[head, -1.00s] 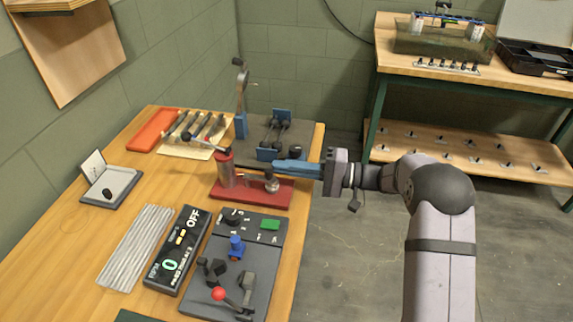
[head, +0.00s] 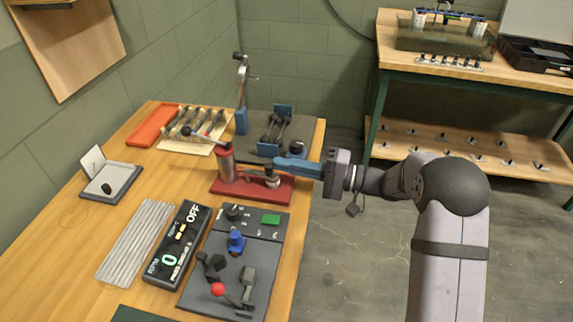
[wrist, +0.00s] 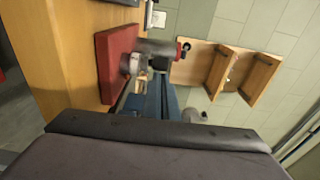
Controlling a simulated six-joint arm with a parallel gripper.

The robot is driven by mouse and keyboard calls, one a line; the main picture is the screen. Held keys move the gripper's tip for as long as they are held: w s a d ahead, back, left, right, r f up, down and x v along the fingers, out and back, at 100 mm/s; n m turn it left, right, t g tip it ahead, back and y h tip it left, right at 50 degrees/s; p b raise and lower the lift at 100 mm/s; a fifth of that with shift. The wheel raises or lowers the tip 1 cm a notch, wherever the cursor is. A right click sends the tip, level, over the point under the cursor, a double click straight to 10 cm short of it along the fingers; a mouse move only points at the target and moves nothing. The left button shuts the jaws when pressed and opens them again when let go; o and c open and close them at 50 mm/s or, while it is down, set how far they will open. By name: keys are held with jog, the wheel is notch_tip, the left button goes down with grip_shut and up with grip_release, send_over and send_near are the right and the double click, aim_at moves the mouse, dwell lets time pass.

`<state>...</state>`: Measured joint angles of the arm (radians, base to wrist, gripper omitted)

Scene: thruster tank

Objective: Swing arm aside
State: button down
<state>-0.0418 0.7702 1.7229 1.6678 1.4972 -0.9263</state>
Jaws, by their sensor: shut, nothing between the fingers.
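A red fixture (head: 222,183) stands on the wooden bench, with a red-topped upright post (head: 226,168) at its left. A long lever with a dark ball end (head: 186,131) rises to the left from the post top. A thin dark arm reaches from the post toward my gripper, above a round metal piece (head: 272,181) on the base. My gripper (head: 277,163) is shut, its blue fingers level beside that piece and over the base's right part. Contact with the arm cannot be told. In the wrist view, the red base (wrist: 117,55) lies left of the blue fingers (wrist: 155,98).
A control panel (head: 262,258) with levers and a display reading OFF (head: 178,245) lie in front. A blue stand (head: 241,120), a tool rack and an orange tray (head: 153,124) are behind. A second bench (head: 440,62) stands at the right. Open floor lies between the benches.

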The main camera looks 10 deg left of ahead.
jog(key=shift+s+f+m+t+h+b, duration=0.2)
jog(key=shift+s+m+t+h+b, duration=0.1)
jog(key=shift+s+m+t+b, duration=0.95)
jog(key=s+b, duration=0.1)
jog(key=b, duration=0.2)
jog(key=shift+s+a+f+n+b, duration=0.1)
jog(key=shift+s+n+b, duration=0.25)
jog(key=shift+b, duration=0.05)
jog(key=shift+s+a+m+t+h+b, duration=0.15)
jog(key=shift+s+m+t+b, duration=0.25)
jog(key=shift+t+b, duration=0.25)
jog(key=shift+s+a+m+t+h+b, duration=0.1)
jog(key=shift+s+m+t+h+b, duration=0.05)
jog(key=shift+s+m+t+b, duration=0.35)
jog(key=s+a+b, duration=0.1)
jog(key=b, duration=0.3)
jog(key=shift+s+f, duration=0.1)
jog(key=shift+s, duration=0.05)
jog(key=s+a+b, duration=0.1)
jog(key=b, duration=0.2)
jog(key=shift+s, duration=0.1)
jog(key=shift+s+a+r+b, duration=0.2)
jog(key=shift+s+a+b, duration=0.3)
jog(key=shift+b, duration=0.75)
jog(key=shift+s+a+r+b, duration=0.15)
jog(key=shift+s+a+b, duration=0.1)
jog(key=shift+b, duration=0.35)
jog(key=shift+a+r, duration=0.1)
jog(key=shift+r, duration=0.05)
jog(key=shift+s, duration=0.1)
